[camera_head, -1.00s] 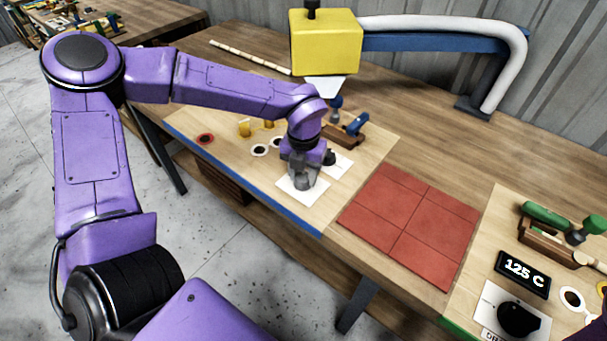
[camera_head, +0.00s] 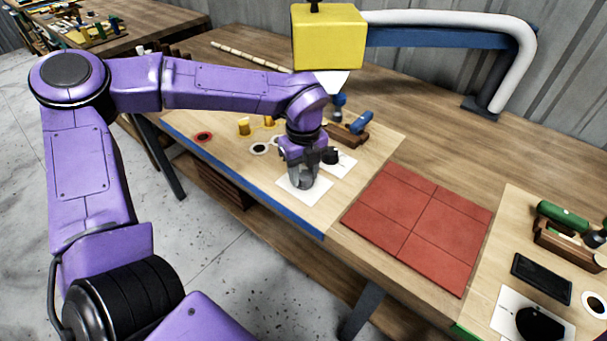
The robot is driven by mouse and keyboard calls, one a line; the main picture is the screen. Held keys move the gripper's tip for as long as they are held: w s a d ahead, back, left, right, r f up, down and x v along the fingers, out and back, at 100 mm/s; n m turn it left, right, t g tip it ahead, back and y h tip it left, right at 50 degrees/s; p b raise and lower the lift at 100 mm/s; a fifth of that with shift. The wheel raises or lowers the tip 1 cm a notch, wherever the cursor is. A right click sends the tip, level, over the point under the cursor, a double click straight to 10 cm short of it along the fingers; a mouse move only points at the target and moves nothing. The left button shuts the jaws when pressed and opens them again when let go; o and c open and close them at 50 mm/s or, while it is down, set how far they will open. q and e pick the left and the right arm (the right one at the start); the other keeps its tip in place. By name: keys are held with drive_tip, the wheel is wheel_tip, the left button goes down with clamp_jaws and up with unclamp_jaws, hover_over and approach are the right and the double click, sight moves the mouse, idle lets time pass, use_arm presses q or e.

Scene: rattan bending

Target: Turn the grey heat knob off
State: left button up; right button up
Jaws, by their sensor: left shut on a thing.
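My left gripper (camera_head: 302,176) points down over a white plate (camera_head: 318,195) on the left board, near its front edge. It is shut on the grey heat knob (camera_head: 304,184), which is mostly hidden by the fingers. The knob's pointer and any markings cannot be made out. The display (camera_head: 541,278) on the right board is dark, with no digits on it.
A black knob (camera_head: 540,325) sits on a white plate at the lower right. Red tiles (camera_head: 420,225) lie between the boards. A small black knob (camera_head: 330,157) stands close behind my gripper. A yellow box (camera_head: 328,38) stands at the back.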

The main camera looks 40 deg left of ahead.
sight(303, 173)
use_arm(q)
drive_tip(key=shift+n+b, duration=0.3)
drive_tip(key=shift+n, duration=0.3)
drive_tip(key=o, duration=1.1)
drive_tip(key=shift+c, duration=0.2)
wheel_tip(303, 173, up, 11)
drive_tip(key=shift+f+b, duration=0.2)
drive_tip(key=shift+b, duration=0.1)
